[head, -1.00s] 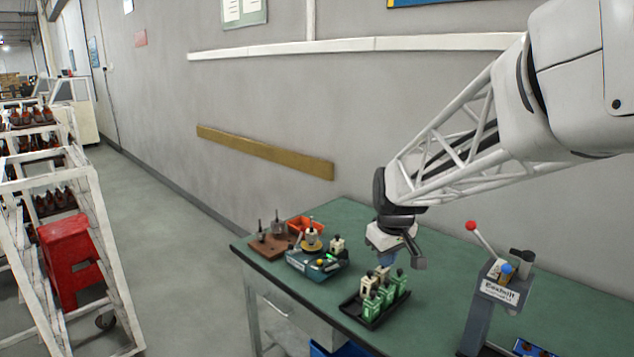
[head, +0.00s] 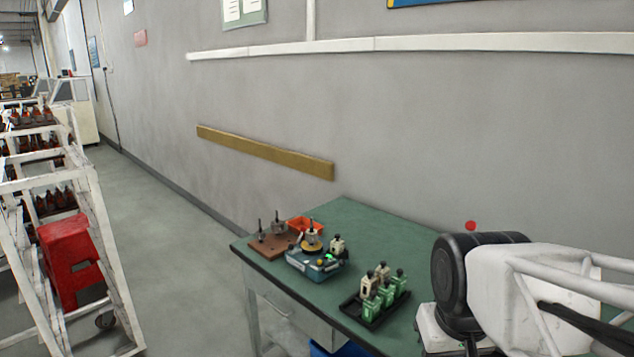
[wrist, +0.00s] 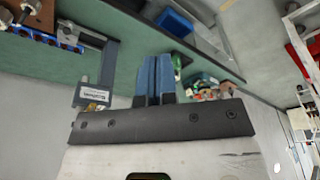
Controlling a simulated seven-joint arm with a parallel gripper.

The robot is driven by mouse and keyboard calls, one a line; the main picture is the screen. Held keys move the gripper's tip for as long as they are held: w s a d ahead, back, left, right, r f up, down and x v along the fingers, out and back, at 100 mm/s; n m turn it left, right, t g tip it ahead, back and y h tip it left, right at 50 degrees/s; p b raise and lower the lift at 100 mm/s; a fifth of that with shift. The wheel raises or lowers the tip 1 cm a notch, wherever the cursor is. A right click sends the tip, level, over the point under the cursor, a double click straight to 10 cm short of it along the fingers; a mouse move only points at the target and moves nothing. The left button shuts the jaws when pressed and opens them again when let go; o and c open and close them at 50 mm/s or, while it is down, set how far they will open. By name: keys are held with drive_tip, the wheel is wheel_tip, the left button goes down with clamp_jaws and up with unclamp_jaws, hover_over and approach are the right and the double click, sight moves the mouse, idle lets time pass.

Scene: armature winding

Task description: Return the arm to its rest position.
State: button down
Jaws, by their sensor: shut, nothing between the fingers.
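My gripper (wrist: 154,78) shows in the wrist view with its two blue fingers close together and nothing between them. In the head view my arm fills the lower right, over the right part of the green workbench (head: 350,222). My white hand shows there at the bottom edge; its fingers cannot be made out. The hand is to the right of the black tray (head: 352,309), apart from it. The tray holds green and cream parts (head: 385,290).
A teal fixture (head: 316,264), a brown board with pegs (head: 272,243) and an orange bin (head: 305,224) stand on the bench's left. A lever's red knob (head: 471,226) shows behind my arm. A white rack (head: 100,230) stands at far left. The bench's back middle is clear.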

drive_tip(key=shift+s+d+f+m, duration=0.1)
drive_tip(key=shift+s+f+m, duration=0.1)
drive_tip(key=shift+s, duration=0.6)
drive_tip(key=shift+s+f+m, duration=0.1)
drive_tip(key=shift+s+f, duration=0.1)
drive_tip(key=shift+s, duration=0.55)
